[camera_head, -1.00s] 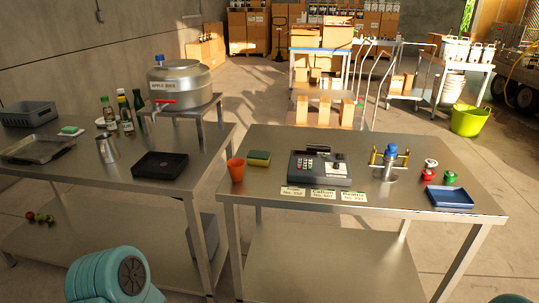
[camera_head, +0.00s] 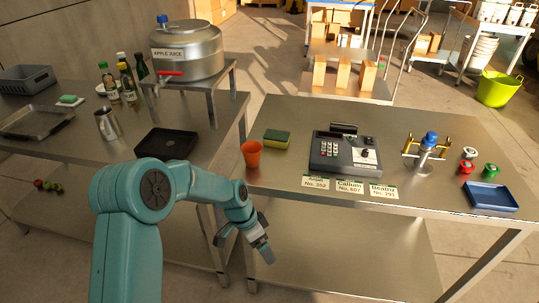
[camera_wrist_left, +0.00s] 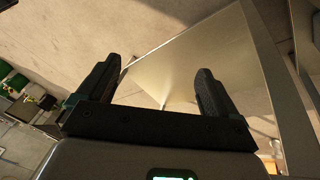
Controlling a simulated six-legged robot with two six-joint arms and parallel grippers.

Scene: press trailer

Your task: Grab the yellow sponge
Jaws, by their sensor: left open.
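The yellow sponge (camera_head: 277,139) has a green layer on top and lies on the right steel table (camera_head: 400,120), between the orange cup and the cash register. My left gripper (camera_head: 246,243) is below and in front of that table's front edge, near its left corner, well short of the sponge. In the left wrist view the two dark fingers (camera_wrist_left: 155,88) stand apart with nothing between them. The sponge is not seen in the wrist view. My right gripper is not in view.
An orange cup (camera_head: 251,154) stands just left of the sponge, near the table edge. The cash register (camera_head: 345,152) is right of it, with name cards (camera_head: 350,187) in front. The left table holds a black tray (camera_head: 167,143) and juice tank (camera_head: 187,50).

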